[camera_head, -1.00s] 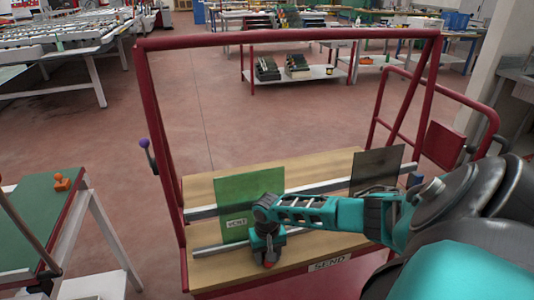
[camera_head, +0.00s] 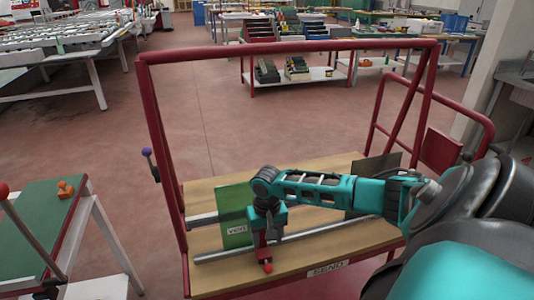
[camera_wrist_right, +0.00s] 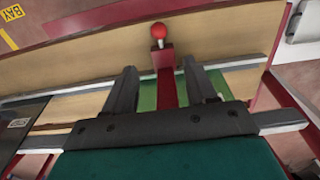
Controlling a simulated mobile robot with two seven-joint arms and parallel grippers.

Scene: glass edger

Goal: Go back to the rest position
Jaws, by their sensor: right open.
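My right gripper (camera_head: 264,240) points down over the front of the wooden-topped cart, beside the front rail and the green panel. In the right wrist view its two fingers (camera_wrist_right: 160,90) are spread apart. A red bar with a red ball end (camera_wrist_right: 158,32) shows between them; I cannot tell whether a finger touches it. The red ball also shows below the gripper in the head view (camera_head: 267,267). The green panel (camera_head: 233,222) with a white label stands on the cart, partly hidden by my arm. My left gripper is not in view.
The cart has a tall red frame (camera_head: 290,45), a front rail (camera_head: 330,233) and a SEND label (camera_head: 328,267). A dark panel (camera_head: 376,166) stands at its right, partly behind my arm. A green-topped table (camera_head: 40,215) is at the left. The floor (camera_head: 200,120) beyond the cart is clear.

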